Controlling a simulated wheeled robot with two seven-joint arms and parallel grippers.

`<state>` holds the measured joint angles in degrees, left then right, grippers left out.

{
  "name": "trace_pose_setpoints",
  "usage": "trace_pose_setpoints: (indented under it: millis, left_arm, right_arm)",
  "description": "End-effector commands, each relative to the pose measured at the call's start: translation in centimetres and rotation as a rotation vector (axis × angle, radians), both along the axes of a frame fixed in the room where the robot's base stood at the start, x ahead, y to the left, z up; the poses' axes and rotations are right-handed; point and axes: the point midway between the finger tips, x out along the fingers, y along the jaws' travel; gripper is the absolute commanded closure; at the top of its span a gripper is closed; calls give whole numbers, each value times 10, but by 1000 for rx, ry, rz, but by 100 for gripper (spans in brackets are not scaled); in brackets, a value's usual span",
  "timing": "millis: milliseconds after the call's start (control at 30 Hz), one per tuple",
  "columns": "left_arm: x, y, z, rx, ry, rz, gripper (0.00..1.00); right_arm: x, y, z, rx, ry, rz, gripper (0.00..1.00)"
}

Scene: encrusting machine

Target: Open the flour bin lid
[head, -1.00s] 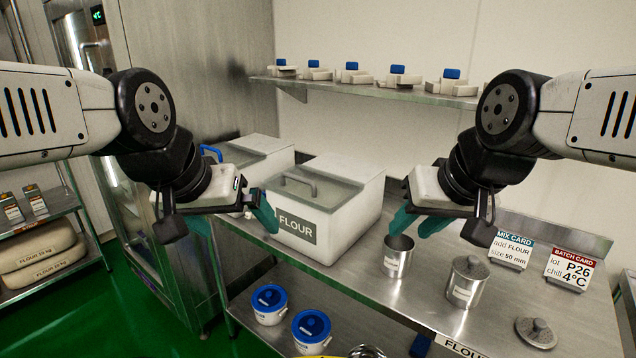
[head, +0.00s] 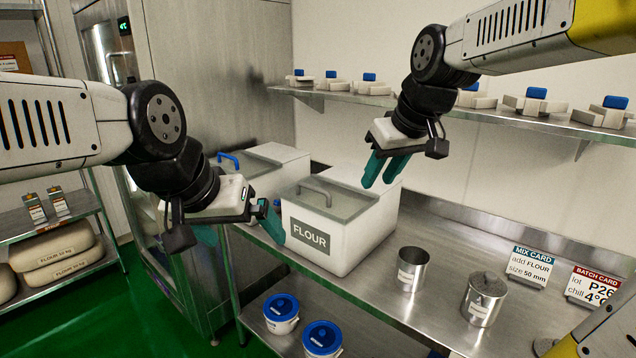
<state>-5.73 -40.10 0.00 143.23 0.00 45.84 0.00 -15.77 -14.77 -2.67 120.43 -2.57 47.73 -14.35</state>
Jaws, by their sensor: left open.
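The flour bin (head: 340,248) is a white box labelled FLOUR on the steel counter. Its greyish, see-through lid (head: 345,203) lies shut on top and has a grey arched handle (head: 314,187). My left gripper (head: 246,238) is open and empty at the bin's front left, with one finger close to the front face. My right gripper (head: 379,184) is above the back right of the lid, pointing down. Its two teal fingers are apart with nothing between them, and it is clear of the handle.
A similar bin with a blue handle (head: 229,158) stands left of the flour bin. A wall shelf (head: 440,104) with several blue-topped pieces runs behind, near my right arm.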

Motion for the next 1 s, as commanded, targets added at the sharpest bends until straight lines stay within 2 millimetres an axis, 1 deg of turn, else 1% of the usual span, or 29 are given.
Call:
trace_pose_setpoints:
  millis: [33,100,200,300,333,400,500,633,900,1000]
  left_arm:
    - [0,0,0,0,0,0,0]
    - [0,0,0,0,0,0,0]
    - [0,0,0,0,0,0,0]
    - [0,0,0,0,0,0,0]
    - [0,0,0,0,0,0,0]
    - [0,0,0,0,0,0,0]
    - [0,0,0,0,0,0,0]
    - [0,0,0,0,0,0,0]
    - [0,0,0,0,0,0,0]
    - [0,0,0,0,0,0,0]
  right_arm:
    - [26,16,-1,-30,4,63,66]
    - [56,36,-1,-74,-2,146,66]
    - [94,67,-7,-130,-10,253,66]
    - [123,93,-15,-179,-18,339,66]
    - [129,99,-17,-191,-20,360,66]
    - [140,111,-22,-213,-25,398,66]
    - [149,121,-26,-230,-29,428,66]
    - [154,125,-35,-235,-29,438,66]
    - [170,133,-74,-233,-27,435,66]
    - [175,136,-85,-233,-29,434,66]
